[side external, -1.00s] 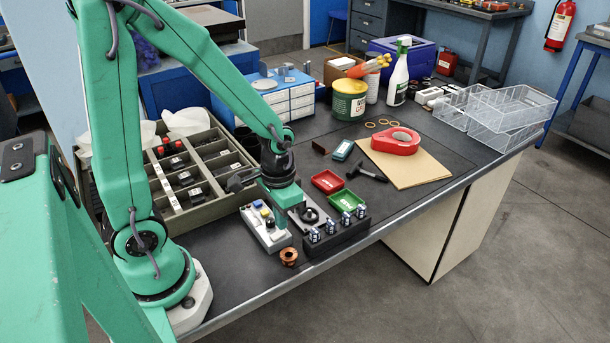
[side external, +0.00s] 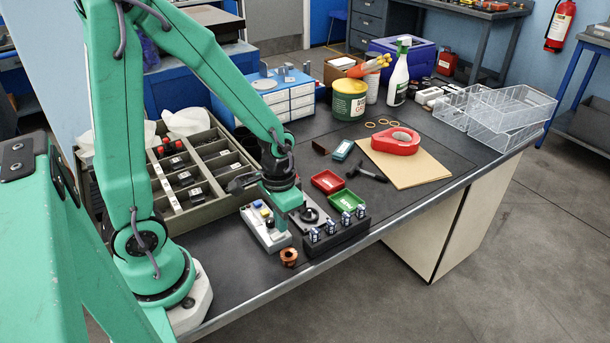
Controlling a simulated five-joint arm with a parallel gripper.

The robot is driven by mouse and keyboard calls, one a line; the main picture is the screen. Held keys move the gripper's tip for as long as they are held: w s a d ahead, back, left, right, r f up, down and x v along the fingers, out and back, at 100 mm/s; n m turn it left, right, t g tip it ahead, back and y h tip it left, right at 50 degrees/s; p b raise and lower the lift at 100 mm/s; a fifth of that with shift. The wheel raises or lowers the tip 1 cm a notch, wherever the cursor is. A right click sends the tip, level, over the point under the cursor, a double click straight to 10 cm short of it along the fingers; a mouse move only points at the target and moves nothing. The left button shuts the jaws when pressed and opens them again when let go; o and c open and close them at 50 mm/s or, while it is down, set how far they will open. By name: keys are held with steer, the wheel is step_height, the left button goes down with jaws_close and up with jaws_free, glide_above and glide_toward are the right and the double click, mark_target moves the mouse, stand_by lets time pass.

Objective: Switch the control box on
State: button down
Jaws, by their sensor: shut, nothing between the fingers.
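The control box (side external: 278,239) is a small light grey box near the front edge of the bench. It carries a yellow button, a blue button and a dark part on its top. My gripper (side external: 285,212), green with a dark wrist, is above the right side of the box. It is shut and empty. I cannot tell whether the fingertips touch the box. My gripper hides part of the box's top, and the switch position is too small to tell.
A black holder (side external: 340,240) with several small cells stands right of the box. A copper-coloured coil (side external: 289,257) lies in front. A compartment bin (side external: 190,212) stands left.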

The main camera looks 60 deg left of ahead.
steer(key=shift+f, duration=0.5)
stand_by(0.5)
steer(key=shift+r, duration=3.5)
steer(key=shift+r, duration=0.15)
steer(key=s+r+t, duration=0.2)
steer(key=r, duration=0.4)
steer(key=s+r+t, duration=0.2)
steer(key=r+t, duration=0.1)
steer(key=r, duration=0.4)
steer(key=shift+s+d+r+t, duration=0.3)
steer(key=shift+d, duration=0.15)
